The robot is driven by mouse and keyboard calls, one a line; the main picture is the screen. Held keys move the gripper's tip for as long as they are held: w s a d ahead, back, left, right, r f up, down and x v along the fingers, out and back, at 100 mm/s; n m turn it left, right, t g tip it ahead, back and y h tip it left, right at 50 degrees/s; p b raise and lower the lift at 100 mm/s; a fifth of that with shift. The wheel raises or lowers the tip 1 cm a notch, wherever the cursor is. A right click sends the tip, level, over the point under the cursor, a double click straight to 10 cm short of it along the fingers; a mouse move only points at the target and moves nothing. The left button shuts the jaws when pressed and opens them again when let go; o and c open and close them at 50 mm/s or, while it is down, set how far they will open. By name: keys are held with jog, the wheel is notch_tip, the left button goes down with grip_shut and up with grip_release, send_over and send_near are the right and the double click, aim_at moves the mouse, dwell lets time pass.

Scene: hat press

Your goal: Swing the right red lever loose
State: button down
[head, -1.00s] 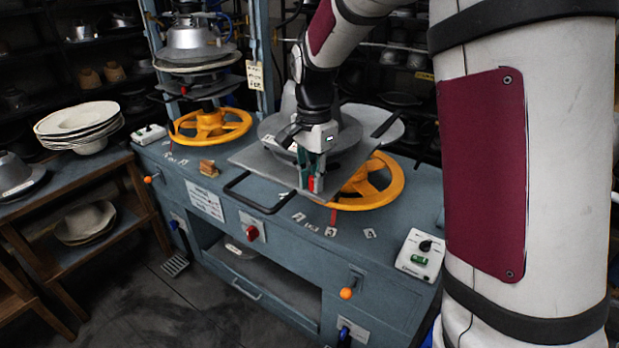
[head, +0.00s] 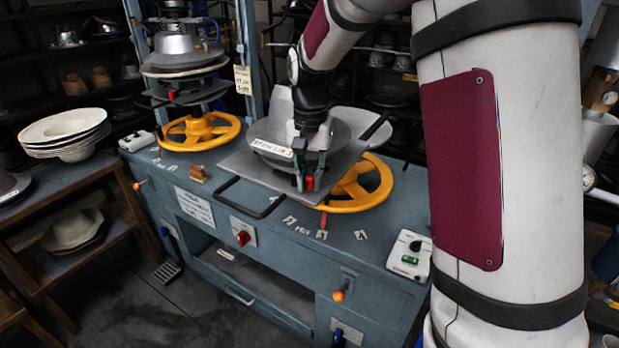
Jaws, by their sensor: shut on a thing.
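My gripper (head: 307,184) is at the front edge of the grey plate on the right press. A small red piece (head: 310,183) shows between its fingertips and seems to be the end of the right red lever. The fingers are shut on it and hide most of it. A thin red strip (head: 322,222) shows lower, in front of the yellow handwheel; I cannot tell whether it belongs to the same lever. A grey metal bowl (head: 268,135) with a white label sits on the plate (head: 245,170), partly behind my gripper.
The right yellow handwheel (head: 365,190) lies just right of my gripper. A black loop handle (head: 262,211) sticks out at the front left of the plate. The left press has another yellow handwheel (head: 200,130). A switch box (head: 410,254) sits on the bench's right corner.

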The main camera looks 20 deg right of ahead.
jog(key=shift+w+r, duration=0.1)
jog(key=shift+r, duration=0.05)
jog(key=c, duration=1.8)
grip_release()
notch_tip(320, 180, up, 12)
